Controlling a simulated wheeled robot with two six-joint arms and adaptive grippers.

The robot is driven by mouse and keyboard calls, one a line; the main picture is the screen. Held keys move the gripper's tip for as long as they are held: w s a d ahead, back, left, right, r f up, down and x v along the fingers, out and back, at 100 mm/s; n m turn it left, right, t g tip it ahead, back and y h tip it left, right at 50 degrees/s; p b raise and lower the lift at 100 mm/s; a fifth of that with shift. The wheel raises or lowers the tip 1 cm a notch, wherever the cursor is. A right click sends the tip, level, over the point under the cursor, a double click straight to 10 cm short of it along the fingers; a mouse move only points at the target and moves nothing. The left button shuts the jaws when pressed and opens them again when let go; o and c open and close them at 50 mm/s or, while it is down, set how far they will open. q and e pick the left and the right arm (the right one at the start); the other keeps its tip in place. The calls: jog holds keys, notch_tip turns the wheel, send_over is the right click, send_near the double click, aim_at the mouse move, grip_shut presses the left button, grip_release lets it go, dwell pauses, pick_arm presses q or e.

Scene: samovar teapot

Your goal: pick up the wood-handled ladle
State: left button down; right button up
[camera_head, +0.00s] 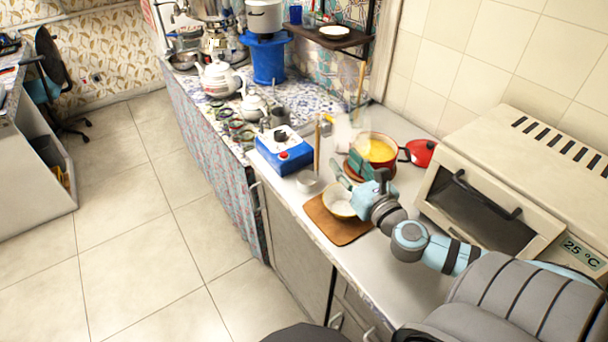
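My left gripper is out of view.
The bowl stands on a brown board (325,222) near the counter's front edge. A blue-and-white device (284,150) is left of the handle. A red lidded pan (420,152) and a toaster oven (485,195) stand right. Teapots (218,80) stand farther back.

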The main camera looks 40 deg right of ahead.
aim_at(319, 134)
jog(key=w, duration=0.4)
jog(key=w+d+p, duration=0.1)
jog(key=w, duration=0.4)
jog(key=w+d, duration=0.1)
jog(key=w, duration=0.3)
jog(key=shift+w, duration=0.25)
jog(key=shift+w+d+f, duration=0.1)
grip_shut()
